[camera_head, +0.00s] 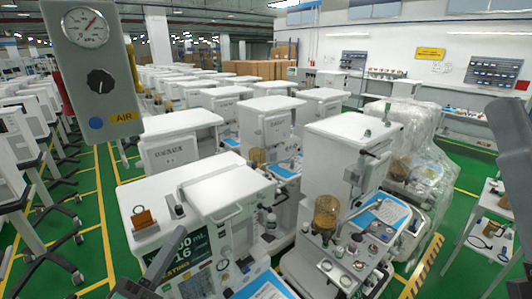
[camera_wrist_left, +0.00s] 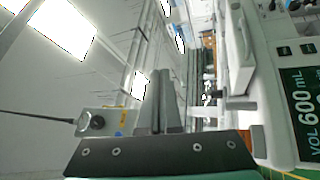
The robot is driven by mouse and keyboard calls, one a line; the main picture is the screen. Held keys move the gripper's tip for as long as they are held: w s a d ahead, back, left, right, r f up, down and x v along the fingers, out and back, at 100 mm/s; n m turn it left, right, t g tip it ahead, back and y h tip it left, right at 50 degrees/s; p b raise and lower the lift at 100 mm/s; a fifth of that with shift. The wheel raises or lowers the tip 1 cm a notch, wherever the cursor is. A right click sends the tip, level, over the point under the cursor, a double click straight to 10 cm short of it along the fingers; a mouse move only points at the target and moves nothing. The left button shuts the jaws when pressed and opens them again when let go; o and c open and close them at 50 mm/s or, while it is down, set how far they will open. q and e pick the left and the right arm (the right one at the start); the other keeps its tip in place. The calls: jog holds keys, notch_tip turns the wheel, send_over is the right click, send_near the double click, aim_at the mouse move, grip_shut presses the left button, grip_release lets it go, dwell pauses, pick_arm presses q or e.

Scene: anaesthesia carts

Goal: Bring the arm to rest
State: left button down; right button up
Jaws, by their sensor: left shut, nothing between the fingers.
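My left gripper (camera_head: 170,248) shows at the bottom of the head view, its dark fingers pointing up in front of the nearest white anaesthesia cart (camera_head: 210,195). In the left wrist view the two fingers (camera_wrist_left: 160,88) stand side by side, shut, with nothing between them. The cart's display, reading VOL 600 mL, shows at the right of the left wrist view (camera_wrist_left: 302,105).
A panel with a pressure gauge, a black knob and an AIR label (camera_head: 93,75) hangs at upper left. Several carts fill the middle. A plastic-wrapped cart (camera_head: 415,135) stands right of centre, and a white side table (camera_head: 480,225) at the right. Green floor shows at left.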

pick_arm(q)
jog(key=s+d+r+m+t+h, duration=0.1)
jog(key=s+d+r+m, duration=0.15)
jog(key=r, duration=0.55)
jog(key=s+d+r+m+t+h, duration=0.15)
jog(key=r+m, duration=0.25)
jog(key=r, duration=0.4)
jog(key=s+a+r+m+t+y, duration=0.4)
jog(key=s+r+y, duration=0.4)
jog(key=s+r, duration=0.3)
jog(key=shift+a+r+m+t+p, duration=0.4)
jog(key=shift+a+m, duration=0.3)
jog(key=shift+m, duration=0.35)
jog(key=shift+f, duration=0.1)
